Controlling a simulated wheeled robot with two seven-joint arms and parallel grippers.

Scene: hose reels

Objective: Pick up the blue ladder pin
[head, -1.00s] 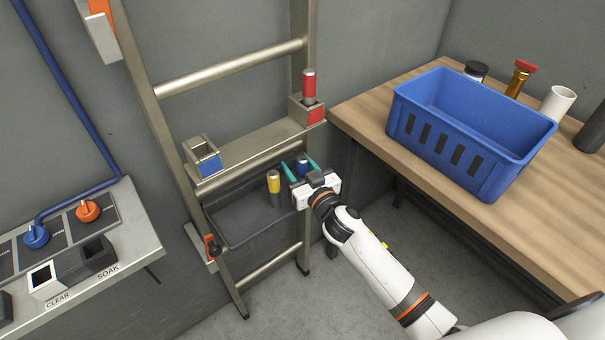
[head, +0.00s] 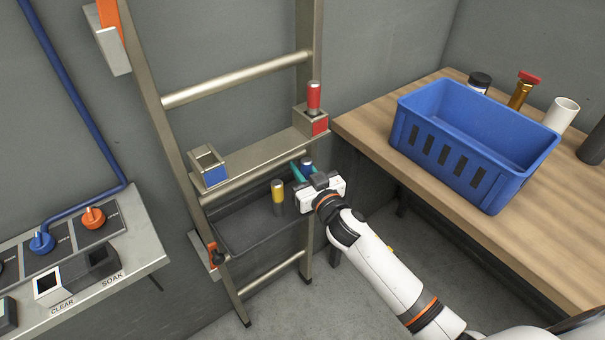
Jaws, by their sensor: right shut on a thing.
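The blue ladder pin (head: 307,163) stands at the right end of the dark tray (head: 240,241) on the ladder. I cannot tell whether the pin is clear of the tray. The yellow pin (head: 278,193) stands in the tray just left of the gripper. My left gripper is not in view.
Above the tray, a blue-marked socket (head: 210,173) is empty and a red-marked socket (head: 318,126) holds the red pin (head: 314,97). A blue crate (head: 440,153) stands on the wooden bench (head: 375,137) at right. A valve panel (head: 140,237) is at left.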

